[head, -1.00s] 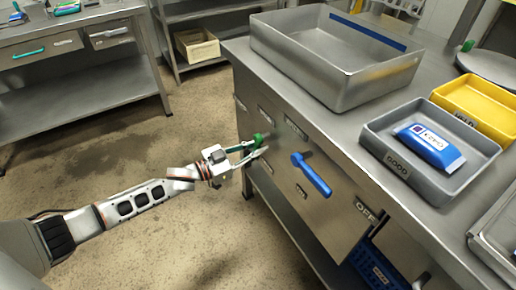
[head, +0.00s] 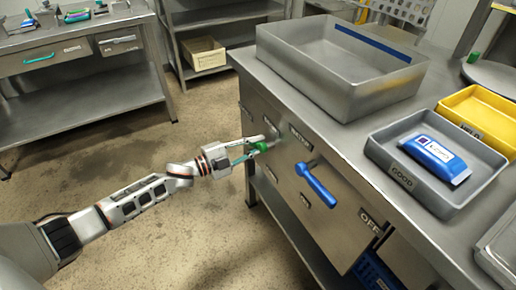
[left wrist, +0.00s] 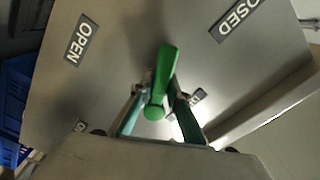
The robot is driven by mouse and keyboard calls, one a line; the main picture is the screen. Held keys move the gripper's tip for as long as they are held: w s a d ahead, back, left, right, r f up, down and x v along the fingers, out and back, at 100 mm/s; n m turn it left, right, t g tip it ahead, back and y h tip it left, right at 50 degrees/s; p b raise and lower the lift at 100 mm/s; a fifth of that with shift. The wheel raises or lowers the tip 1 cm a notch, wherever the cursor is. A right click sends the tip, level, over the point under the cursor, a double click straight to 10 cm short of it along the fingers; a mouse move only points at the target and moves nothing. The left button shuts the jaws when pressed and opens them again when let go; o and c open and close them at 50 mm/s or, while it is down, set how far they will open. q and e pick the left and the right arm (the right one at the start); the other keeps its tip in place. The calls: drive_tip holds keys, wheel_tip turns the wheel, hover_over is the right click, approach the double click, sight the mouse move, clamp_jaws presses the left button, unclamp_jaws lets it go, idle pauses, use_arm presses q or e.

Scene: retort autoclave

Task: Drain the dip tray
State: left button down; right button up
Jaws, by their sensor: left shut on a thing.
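The dip tray, a deep grey metal tray (head: 345,98) with a blue stripe inside its far wall, stands on the steel counter and looks empty. A green lever handle (head: 261,147) sticks out of the counter's front panel below the tray. My left gripper (head: 256,150) is shut on this green handle. In the left wrist view the green handle (left wrist: 163,80) stands between my two teal fingers (left wrist: 158,112). It points up the picture, between an OPEN label (left wrist: 78,39) and a partly cut-off CLOSED label (left wrist: 236,16). My right gripper is not in view.
A blue lever (head: 316,183) juts from the same panel, right of my left gripper. A grey GOOD tray (head: 402,180) holding a blue packet (head: 435,159) and a yellow tray (head: 482,111) stand on the counter. The floor on the left is clear.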

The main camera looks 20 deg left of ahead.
use_arm(q)
drive_tip(key=m, duration=0.1)
drive_tip(key=r+m, duration=0.1)
drive_tip(key=shift+w+a+m, duration=0.1)
drive_tip(key=shift+a+m, duration=0.1)
drive_tip(key=shift+m, duration=0.2)
drive_tip(key=shift+r+m, duration=0.25)
drive_tip(key=shift+m, duration=0.45)
drive_tip(key=shift+r+m, duration=0.25)
drive_tip(key=shift+m, duration=0.45)
drive_tip(key=c, duration=1.9)
unclamp_jaws()
drive_tip(key=shift+r, duration=0.1)
drive_tip(key=shift+a, duration=0.1)
drive_tip(key=v, duration=1.2)
